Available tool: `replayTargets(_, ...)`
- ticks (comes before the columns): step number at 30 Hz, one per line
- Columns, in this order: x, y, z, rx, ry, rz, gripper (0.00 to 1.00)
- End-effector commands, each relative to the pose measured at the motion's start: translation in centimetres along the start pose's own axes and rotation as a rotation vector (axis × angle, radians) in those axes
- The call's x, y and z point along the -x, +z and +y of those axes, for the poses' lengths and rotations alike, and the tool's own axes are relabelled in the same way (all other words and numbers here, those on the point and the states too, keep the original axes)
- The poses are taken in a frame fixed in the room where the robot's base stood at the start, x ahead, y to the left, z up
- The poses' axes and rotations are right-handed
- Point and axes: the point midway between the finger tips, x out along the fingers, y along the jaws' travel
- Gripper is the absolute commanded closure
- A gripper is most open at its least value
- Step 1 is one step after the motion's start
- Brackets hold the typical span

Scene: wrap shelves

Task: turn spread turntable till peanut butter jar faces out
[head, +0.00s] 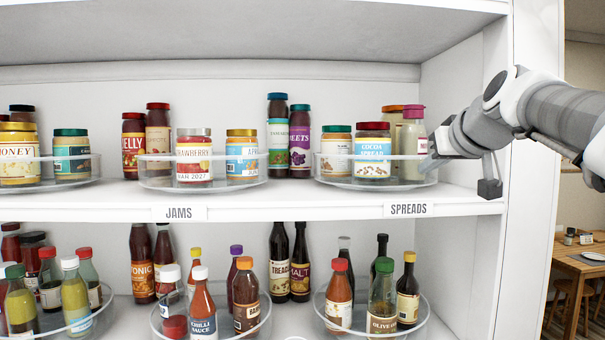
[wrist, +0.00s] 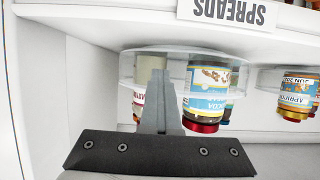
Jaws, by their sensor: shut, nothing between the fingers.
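The spread turntable (head: 375,184) is a clear round tray with a low clear rim, on the upper shelf above the SPREADS label (head: 408,209). A cocoa spread jar (head: 372,150) with a red lid stands at its front. A teal-lidded jar (head: 337,150) stands to its left, a pink-lidded one (head: 413,135) to its right, and an orange lid shows behind. I cannot tell which is the peanut butter jar. My gripper (head: 430,164) is shut and empty at the turntable's right rim; contact is unclear. In the upside-down wrist view its fingers (wrist: 158,78) overlap the turntable (wrist: 130,68).
The jams turntable (head: 200,184) stands to the left, with tall jars between and behind. The shelf's right side wall (head: 455,115) is close to my gripper. Bottles on turntables fill the lower shelf. A dining table (head: 585,265) stands beyond at right.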

Motion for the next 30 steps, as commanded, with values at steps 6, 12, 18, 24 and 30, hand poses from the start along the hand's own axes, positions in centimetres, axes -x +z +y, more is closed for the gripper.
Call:
replayTargets(6, -0.3, -0.3, -0.1, 0.001, -0.007, 0.004, 1.0)
replayTargets(12, -0.3, -0.3, -0.1, 0.001, -0.008, 0.005, 1.0)
replayTargets(18, -0.7, -0.5, 0.9, 0.0, -0.007, 0.004, 1.0)
replayTargets(24, -1.0, -0.7, 1.8, 0.0, -0.009, 0.006, 1.0)
replayTargets(30, -1.1, -0.7, 1.9, 0.003, -0.01, 0.007, 1.0)
